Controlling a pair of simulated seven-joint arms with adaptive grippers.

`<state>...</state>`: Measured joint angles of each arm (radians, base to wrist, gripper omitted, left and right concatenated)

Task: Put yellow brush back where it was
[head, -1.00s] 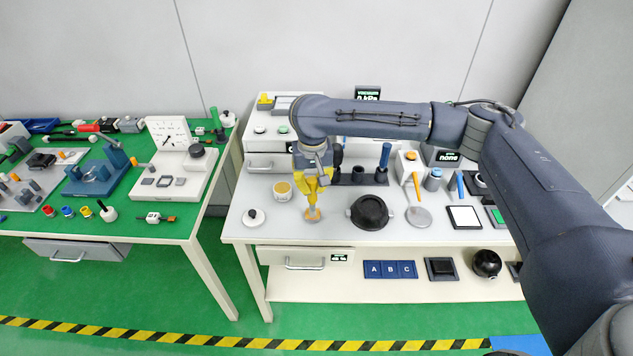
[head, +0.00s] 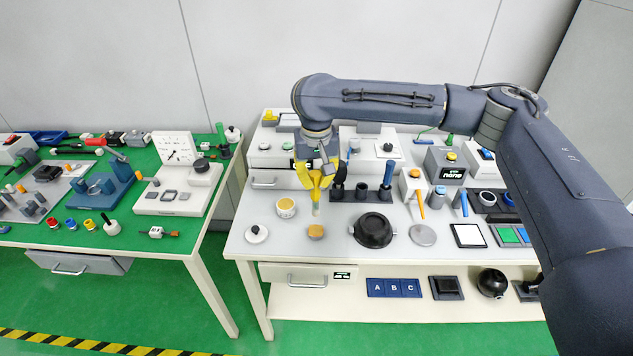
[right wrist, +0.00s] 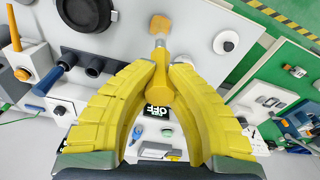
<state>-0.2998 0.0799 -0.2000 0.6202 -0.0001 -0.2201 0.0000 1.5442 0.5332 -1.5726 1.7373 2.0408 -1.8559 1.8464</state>
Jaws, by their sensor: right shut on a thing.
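My right gripper (head: 316,183) is shut on the yellow brush (right wrist: 158,68), seen best in the right wrist view. The brush points down, with its yellow handle between the fingertips and its pale grey lower end (head: 316,209) below them in the head view. That end hangs just above a small orange-tan pad (head: 316,232) on the white table; a gap shows between them. The pad also shows at the top of the right wrist view (right wrist: 160,24). The upper handle is partly hidden by the fingers. My left gripper is not in view.
A tub with a yellow top (head: 286,208) and a white knobbed disc (head: 256,234) stand left of the pad. A black round pot (head: 373,230) stands to its right. A dark rack (head: 350,194) with a blue-handled tool is behind. The front strip of table is clear.

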